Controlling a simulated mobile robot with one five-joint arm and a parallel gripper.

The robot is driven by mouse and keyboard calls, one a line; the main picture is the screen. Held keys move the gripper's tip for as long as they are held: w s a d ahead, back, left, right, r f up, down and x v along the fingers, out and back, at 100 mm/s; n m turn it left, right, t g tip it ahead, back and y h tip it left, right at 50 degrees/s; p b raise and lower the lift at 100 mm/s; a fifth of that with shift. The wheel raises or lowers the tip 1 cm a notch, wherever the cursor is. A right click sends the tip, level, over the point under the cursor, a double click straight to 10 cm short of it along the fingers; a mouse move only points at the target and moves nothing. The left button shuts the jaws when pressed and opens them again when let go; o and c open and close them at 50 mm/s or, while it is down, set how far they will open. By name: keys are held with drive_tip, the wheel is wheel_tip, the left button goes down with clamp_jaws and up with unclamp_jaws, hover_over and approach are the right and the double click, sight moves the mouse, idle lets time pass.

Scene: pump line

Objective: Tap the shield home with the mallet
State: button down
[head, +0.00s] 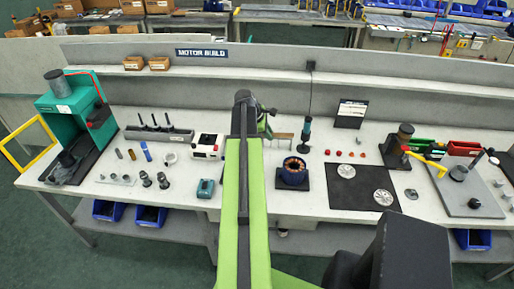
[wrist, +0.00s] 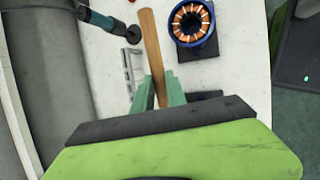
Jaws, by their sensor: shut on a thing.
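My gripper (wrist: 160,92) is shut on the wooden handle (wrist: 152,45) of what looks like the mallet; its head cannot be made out. The handle also shows in the head view (head: 284,136), just right of my arm. The blue motor housing (wrist: 191,22) with its ring of copper windings is right of the handle, apart from it, on a dark block. In the head view the housing (head: 294,170) stands right of my arm, its windings uncovered. Two round metal discs, likely shields (head: 346,170) (head: 383,197), lie on a black mat.
A teal and black hanging tool (head: 305,135) stands behind the housing; it shows in the wrist view (wrist: 100,18). Several small red parts (head: 339,153) lie behind the mat (head: 361,183). A yellow-handled press (head: 425,160) is at right. The white bench is clear around the housing's front.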

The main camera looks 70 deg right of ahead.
drive_tip(key=a+f+b, duration=0.4)
drive_tip(key=a, duration=0.5)
drive_tip(key=shift+w+f+m+b, duration=0.15)
drive_tip(key=shift+w+m+b, duration=0.15)
drive_tip(key=shift+w+m, duration=0.15)
drive_tip(key=shift+w+a, duration=0.1)
drive_tip(key=shift+w, duration=0.05)
idle(0.7)
wheel_tip(320, 180, down, 3)
drive_tip(key=b, duration=0.3)
